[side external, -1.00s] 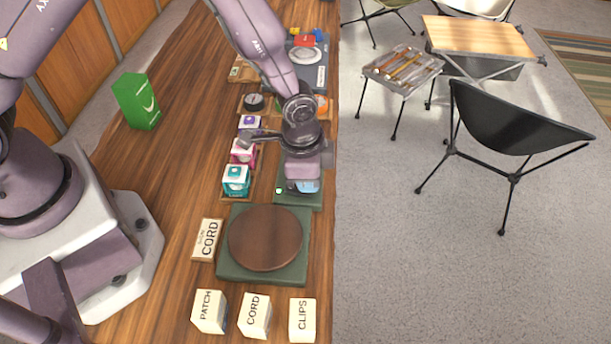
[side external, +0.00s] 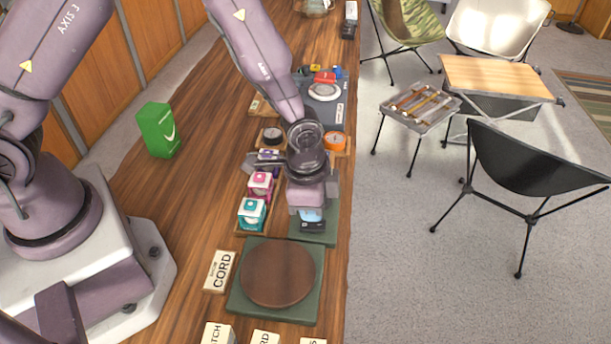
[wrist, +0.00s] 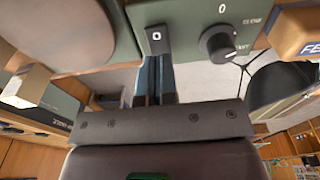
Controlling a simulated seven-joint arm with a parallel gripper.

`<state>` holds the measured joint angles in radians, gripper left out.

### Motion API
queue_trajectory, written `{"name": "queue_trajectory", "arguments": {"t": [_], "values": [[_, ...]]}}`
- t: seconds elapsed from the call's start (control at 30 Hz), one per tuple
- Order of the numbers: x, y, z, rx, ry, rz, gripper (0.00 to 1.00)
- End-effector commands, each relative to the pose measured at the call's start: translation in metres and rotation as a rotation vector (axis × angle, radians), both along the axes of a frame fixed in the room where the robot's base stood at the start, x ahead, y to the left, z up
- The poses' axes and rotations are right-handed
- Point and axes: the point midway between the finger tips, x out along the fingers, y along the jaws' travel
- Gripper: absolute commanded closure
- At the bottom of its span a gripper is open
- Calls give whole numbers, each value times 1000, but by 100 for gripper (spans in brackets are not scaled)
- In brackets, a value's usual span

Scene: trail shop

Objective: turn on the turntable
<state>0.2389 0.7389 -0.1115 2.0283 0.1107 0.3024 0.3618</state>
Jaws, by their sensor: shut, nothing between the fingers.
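The turntable is a dark green base with a round brown wooden platter (side external: 278,275) in the side view. The platter's edge also shows at the upper left of the wrist view (wrist: 65,32). A small black switch with a white mark (wrist: 157,40) sits on the green base beside the platter. A black round knob (wrist: 218,43) with white markings is to its right on a green panel. My gripper (side external: 312,215) is shut and empty, pointing down over the green panel behind the platter. In the wrist view its fingertips (wrist: 155,60) are at the switch's near edge; contact cannot be told.
Pink and teal boxes (side external: 252,212) stand left of my gripper. A CORD label block (side external: 219,271) lies left of the turntable, with more blocks in front. A green box (side external: 158,130) stands further left. The counter's right edge is close to the turntable; chairs stand beyond.

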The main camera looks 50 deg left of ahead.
Motion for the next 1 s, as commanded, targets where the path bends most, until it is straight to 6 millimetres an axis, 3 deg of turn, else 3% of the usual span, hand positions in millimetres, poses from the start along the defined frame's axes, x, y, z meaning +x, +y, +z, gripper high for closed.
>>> {"name": "queue_trajectory", "arguments": {"t": [0.3,0.5,0.7,1.0], "values": [[-8,9,73,-1,-5,1,100],[-11,12,106,1,-3,1,100],[-14,14,119,0,0,-1,100],[-14,14,120,1,1,-1,100]]}}
